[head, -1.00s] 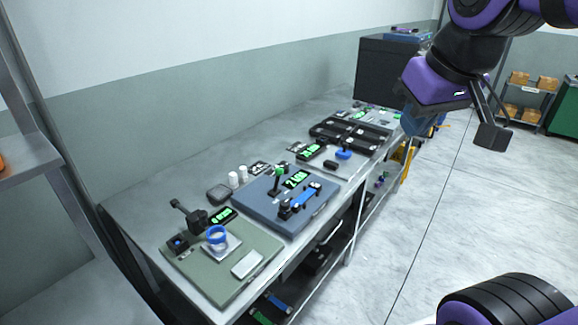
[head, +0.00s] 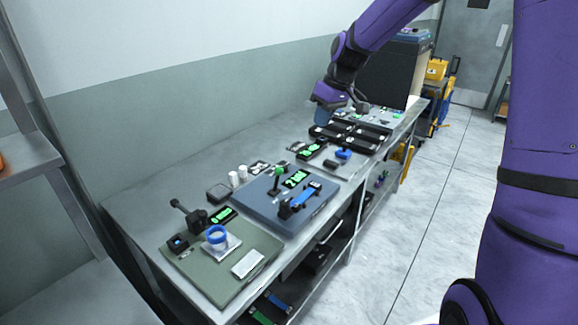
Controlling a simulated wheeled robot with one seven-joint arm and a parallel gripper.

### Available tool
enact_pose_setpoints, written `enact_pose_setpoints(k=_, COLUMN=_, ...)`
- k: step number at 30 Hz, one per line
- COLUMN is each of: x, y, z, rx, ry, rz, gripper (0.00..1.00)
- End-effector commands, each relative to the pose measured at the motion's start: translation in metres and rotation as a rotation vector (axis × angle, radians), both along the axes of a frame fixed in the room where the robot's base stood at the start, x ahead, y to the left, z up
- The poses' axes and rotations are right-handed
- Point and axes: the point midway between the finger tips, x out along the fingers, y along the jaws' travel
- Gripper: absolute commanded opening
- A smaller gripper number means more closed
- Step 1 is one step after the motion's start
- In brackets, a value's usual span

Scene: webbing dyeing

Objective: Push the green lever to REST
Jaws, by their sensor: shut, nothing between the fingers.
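The green lever (head: 279,172) has a round green knob on a dark stem and stands on a blue-grey board (head: 263,208) on the bench. Any REST marking is too small to read. My gripper (head: 360,105) is over the far part of the bench, beyond and above the lever and well apart from it. Its fingers look shut and empty, though they are small and partly hidden by my wrist.
The board also bears a blue strap in a black fixture (head: 299,201). A green mat (head: 208,285) with a blue ring (head: 216,234) lies nearer. White cylinders (head: 238,177) stand left of the board. Black trays (head: 350,136) lie farther along, before a dark box (head: 387,75).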

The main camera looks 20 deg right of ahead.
Motion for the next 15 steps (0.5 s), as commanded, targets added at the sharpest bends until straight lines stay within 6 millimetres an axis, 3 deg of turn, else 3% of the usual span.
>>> enact_pose_setpoints(k=6, x=0.056, y=-0.013, z=-0.059, rx=0.138, ry=0.004, rz=0.055, gripper=0.0)
enact_pose_setpoints(k=15, x=0.111, y=-0.035, z=-0.127, rx=0.316, ry=-0.041, rz=0.083, gripper=0.0)
